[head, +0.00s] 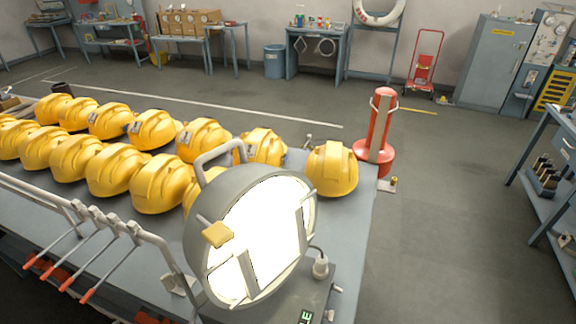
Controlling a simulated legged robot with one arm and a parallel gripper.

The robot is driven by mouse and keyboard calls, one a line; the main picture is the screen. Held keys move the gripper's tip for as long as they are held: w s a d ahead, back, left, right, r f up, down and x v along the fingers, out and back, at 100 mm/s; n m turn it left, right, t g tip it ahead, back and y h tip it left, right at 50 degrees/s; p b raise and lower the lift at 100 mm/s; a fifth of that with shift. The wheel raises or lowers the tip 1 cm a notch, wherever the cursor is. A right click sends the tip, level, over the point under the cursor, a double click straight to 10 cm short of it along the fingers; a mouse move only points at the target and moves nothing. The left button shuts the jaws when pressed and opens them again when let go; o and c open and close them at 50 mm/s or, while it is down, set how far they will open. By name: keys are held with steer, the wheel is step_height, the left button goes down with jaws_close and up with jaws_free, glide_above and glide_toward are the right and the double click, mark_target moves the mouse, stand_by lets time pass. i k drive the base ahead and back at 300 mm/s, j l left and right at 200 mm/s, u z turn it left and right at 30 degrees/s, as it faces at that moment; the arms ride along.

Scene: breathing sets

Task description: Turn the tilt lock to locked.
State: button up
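A large round grey lamp (207,240) with a bright white face stands at the near end of the table, tilted. It has a carrying handle (212,153) on top. A yellow block (217,234) sits on the left part of its front rim; I cannot tell whether this is the tilt lock. A small pale fitting (320,266) with a cable stands beside the lamp's lower right. A partly cut-off green-lettered label (306,317) shows at the bottom edge. No part is clearly readable as the tilt lock or its setting. My gripper is not in view.
Rows of yellow helmets (120,165) cover the grey table (350,215) behind the lamp. Grey rails and orange-tipped levers (108,262) line its near left edge. A red cylinder (379,125) stands beyond the right edge. The floor (450,220) to the right is open, up to a shelf (550,180).

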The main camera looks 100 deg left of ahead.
mark_target(170, 281)
steer(key=u, duration=3.75)
steer(key=k+j+z, duration=0.3)
